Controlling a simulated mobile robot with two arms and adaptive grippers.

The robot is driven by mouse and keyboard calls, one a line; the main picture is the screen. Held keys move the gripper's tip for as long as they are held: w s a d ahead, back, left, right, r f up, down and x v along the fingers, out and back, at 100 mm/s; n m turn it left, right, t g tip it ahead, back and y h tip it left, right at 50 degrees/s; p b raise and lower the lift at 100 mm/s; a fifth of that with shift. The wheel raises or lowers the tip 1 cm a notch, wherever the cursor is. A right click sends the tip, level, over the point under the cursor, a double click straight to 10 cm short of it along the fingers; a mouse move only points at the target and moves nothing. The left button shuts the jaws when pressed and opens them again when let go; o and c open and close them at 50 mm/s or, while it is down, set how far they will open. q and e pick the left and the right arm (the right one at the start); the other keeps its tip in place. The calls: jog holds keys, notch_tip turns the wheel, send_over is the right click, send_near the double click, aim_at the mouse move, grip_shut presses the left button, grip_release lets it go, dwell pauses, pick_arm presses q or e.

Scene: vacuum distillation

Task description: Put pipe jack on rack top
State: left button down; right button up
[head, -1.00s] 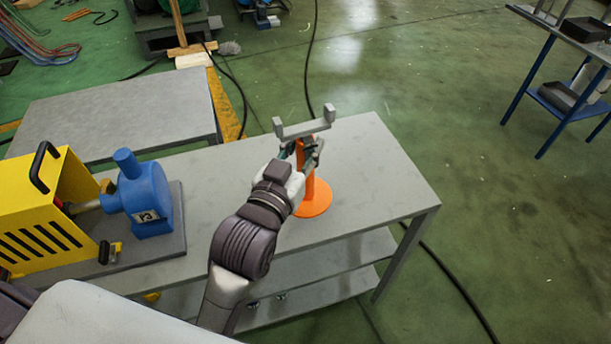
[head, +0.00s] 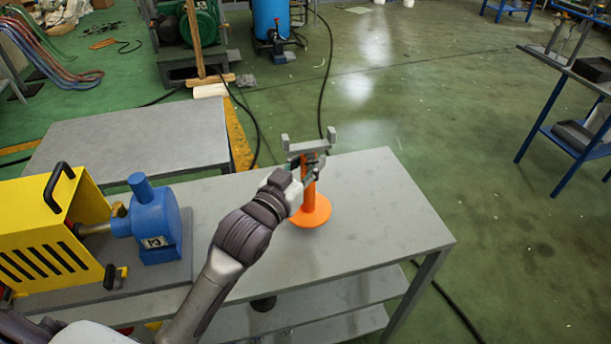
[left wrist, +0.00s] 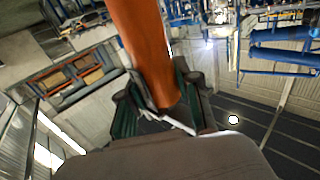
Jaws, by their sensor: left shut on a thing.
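The pipe jack has an orange post and round orange base (head: 312,212) with a grey forked head (head: 309,146). It is upright over the right part of the grey rack top (head: 390,225). Its base appears to be at the surface, but I cannot tell for certain if it touches. My left gripper (head: 308,170) is shut on the upper post, just below the fork. In the left wrist view the orange post (left wrist: 146,50) runs between the fingers (left wrist: 160,105). My right gripper is not in view.
A yellow machine (head: 45,235) with a blue pump (head: 155,222) stands on the rack's left part. A lower grey table (head: 130,140) is behind it. Blue-legged benches (head: 540,115) stand at the right. The rack top right of the jack is clear.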

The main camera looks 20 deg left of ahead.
pick_arm(q)
jog(key=shift+w+a+f, duration=0.2)
jog(key=shift+w+a, duration=0.15)
jog(key=shift+a, duration=0.05)
jog(key=shift+f, duration=1.9)
jog(key=shift+s, duration=0.1)
jog(key=shift+f, duration=0.2)
jog(key=c, duration=0.8)
grip_release()
jog(key=shift+f, duration=0.1)
